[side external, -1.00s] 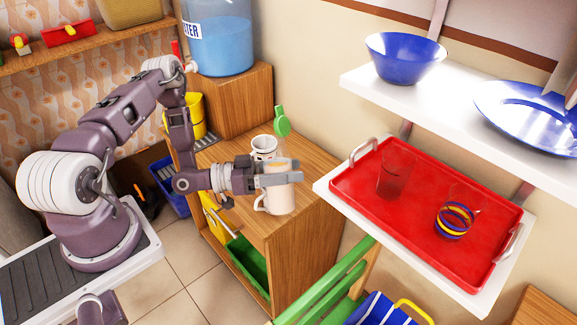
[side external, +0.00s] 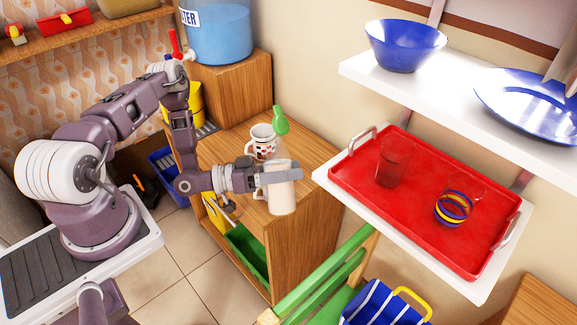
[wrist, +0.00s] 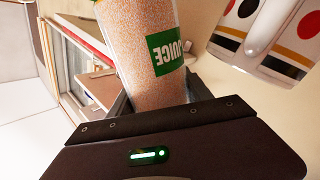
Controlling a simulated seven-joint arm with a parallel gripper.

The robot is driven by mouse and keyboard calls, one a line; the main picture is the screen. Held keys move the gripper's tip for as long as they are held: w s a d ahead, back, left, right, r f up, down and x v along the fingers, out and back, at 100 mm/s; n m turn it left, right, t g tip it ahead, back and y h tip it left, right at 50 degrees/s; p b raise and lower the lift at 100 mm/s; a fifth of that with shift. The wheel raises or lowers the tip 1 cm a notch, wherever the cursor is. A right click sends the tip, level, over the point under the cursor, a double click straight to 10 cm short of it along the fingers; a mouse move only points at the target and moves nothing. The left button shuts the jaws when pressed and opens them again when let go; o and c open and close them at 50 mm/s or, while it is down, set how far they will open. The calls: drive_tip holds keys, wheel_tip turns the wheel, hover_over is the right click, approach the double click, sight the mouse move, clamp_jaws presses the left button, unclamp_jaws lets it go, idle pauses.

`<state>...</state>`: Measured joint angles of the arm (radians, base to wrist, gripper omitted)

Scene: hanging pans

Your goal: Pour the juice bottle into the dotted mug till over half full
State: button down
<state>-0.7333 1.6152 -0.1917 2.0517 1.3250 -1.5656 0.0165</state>
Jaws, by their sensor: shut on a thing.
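My gripper (side external: 277,176) is shut on the juice bottle (wrist: 138,45), a speckled pale orange bottle with a green JUICE label in the wrist view. In the side view the fingers hide much of the held bottle. The dotted mug (side external: 264,142), white with red and black dots, stands on the wooden cabinet behind the gripper. In the wrist view the dotted mug (wrist: 268,32) is at the upper right, apart from the bottle. Its contents cannot be seen. A pale cream body (side external: 282,199) with a handle-like shape at its left shows below the fingers.
A green-topped object (side external: 280,121) stands beside the dotted mug. The wooden cabinet top (side external: 225,146) has free room at left. A red tray (side external: 405,225) with two glasses sits on a white shelf at right. A blue water dispenser (side external: 217,38) stands at the back.

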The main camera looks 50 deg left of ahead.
drive_tip(key=shift+s+d+f+n, duration=0.25)
drive_tip(key=shift+f+n, duration=0.25)
drive_tip(key=shift+n, duration=0.3)
drive_tip(key=shift+s+d+f+n+t, duration=0.15)
drive_tip(key=shift+d+n, duration=0.1)
drive_tip(key=shift+n, duration=0.3)
drive_tip(key=shift+d+f+n+t, duration=0.1)
drive_tip(key=shift+d+n+t, duration=0.1)
drive_tip(key=shift+n, duration=0.35)
drive_tip(key=n, duration=0.3)
drive_tip(key=shift+s+d+r+n, duration=0.2)
drive_tip(key=shift+d+r+n, duration=0.1)
drive_tip(key=shift+d+r+n+t+y, duration=0.1)
drive_tip(key=shift+r+n+t+y, duration=0.1)
drive_tip(key=shift+n, duration=0.4)
drive_tip(key=shift+r+n+t+y, duration=0.1)
drive_tip(key=shift+r+n+y, duration=0.1)
drive_tip(key=shift+n, duration=0.4)
